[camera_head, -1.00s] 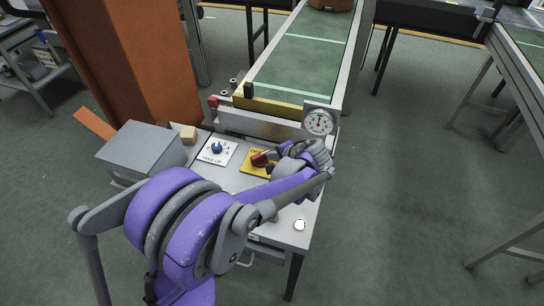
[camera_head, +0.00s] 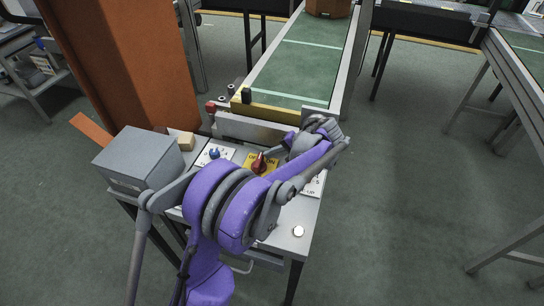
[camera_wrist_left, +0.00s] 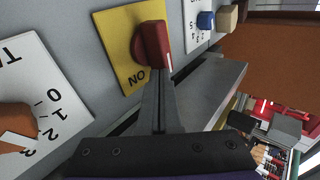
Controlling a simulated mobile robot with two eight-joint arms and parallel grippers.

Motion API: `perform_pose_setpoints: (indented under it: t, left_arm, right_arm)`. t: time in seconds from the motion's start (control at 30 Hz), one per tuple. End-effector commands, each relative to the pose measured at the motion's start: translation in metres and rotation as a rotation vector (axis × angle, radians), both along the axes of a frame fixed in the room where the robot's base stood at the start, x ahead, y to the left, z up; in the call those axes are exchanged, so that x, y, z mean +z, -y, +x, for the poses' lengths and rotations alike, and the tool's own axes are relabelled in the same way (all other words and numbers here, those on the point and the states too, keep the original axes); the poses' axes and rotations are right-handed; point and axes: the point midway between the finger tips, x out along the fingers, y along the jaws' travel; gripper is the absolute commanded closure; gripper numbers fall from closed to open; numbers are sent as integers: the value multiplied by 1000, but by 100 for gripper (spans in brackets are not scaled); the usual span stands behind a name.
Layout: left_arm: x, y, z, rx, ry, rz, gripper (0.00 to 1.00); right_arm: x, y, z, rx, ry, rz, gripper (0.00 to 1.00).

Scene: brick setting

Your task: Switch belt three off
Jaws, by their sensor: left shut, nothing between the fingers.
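A red rotary knob (camera_head: 259,163) sits on a yellow plate (camera_head: 273,168) on the grey control desk. In the left wrist view the knob (camera_wrist_left: 151,44) has a white pointer line at its lower right end, and the word ON shows on the yellow plate (camera_wrist_left: 120,50) below left of it. The OFF word is hidden there. My left gripper (camera_head: 269,154) is shut and empty, its tips right at the knob. In the left wrist view the closed fingers (camera_wrist_left: 158,80) meet the knob's lower end; firm contact is hard to tell. My right gripper is out of view.
A blue knob (camera_head: 214,154) on a white plate stands left of the yellow one. A grey box (camera_head: 138,158) stands at the desk's left, by an orange column (camera_head: 125,60). The green belt (camera_head: 305,60) runs away behind the desk, with a brown box (camera_head: 329,8) on it.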

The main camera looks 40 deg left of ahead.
Motion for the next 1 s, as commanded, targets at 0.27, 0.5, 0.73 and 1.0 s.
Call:
perform_pose_setpoints:
  t: [0.27, 0.5, 0.73, 1.0]
  left_arm:
    - [-1, -11, 6, -1, 1, 0, 100]
    - [0, -18, 8, -1, 0, 0, 100]
    - [0, -24, 9, -1, 0, 0, 100]
    - [0, -27, 9, -1, 0, 0, 100]
  right_arm:
    - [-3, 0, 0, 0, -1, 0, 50]
    - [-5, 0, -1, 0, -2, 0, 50]
    - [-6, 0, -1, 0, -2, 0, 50]
    - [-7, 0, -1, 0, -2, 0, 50]
